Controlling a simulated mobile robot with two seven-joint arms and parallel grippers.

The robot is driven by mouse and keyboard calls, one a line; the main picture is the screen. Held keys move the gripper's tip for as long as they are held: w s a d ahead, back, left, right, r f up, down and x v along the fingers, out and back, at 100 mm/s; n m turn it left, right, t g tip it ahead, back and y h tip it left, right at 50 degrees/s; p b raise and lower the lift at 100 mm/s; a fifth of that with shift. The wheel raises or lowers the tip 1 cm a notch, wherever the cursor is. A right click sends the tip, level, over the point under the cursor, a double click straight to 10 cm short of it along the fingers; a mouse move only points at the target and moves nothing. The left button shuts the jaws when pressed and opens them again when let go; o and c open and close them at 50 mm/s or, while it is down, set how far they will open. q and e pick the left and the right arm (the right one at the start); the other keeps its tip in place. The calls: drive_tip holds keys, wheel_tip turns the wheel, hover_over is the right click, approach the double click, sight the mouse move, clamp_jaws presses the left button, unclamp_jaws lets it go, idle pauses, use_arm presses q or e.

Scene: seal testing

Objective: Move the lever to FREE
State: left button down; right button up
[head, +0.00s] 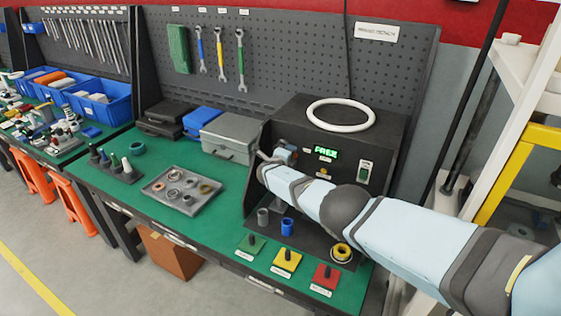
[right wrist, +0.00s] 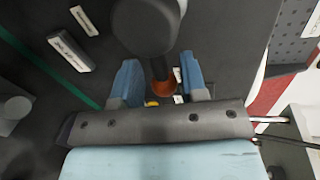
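The black press-like test machine (head: 340,130) stands at the right end of the green bench. Its small display (head: 326,152) shows green letters that look like FREE. My right arm reaches in from the right across its front, and my right gripper (head: 278,154) is at its left side, mostly hidden by the wrist. In the right wrist view a lever with a dark rounded knob (right wrist: 146,26) and a reddish-orange lower part (right wrist: 163,87) shows between the two blue fingers of my right gripper (right wrist: 160,82). The fingers are apart, with gaps beside the lever. My left gripper is out of view.
A white ring (head: 341,104) lies on the machine's top. Green, yellow and red plates (head: 287,261) sit at the bench front, near a blue cup (head: 287,227). A grey tray of seals (head: 160,194) and a grey case (head: 229,130) stand left of the machine.

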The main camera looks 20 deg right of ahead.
drive_tip(key=p+v, duration=0.3)
drive_tip(key=v, duration=0.9)
drive_tip(key=shift+s+a+p, duration=0.25)
drive_tip(key=shift+s+p, duration=0.05)
drive_tip(key=shift+p, duration=0.05)
drive_tip(key=shift+r, duration=0.15)
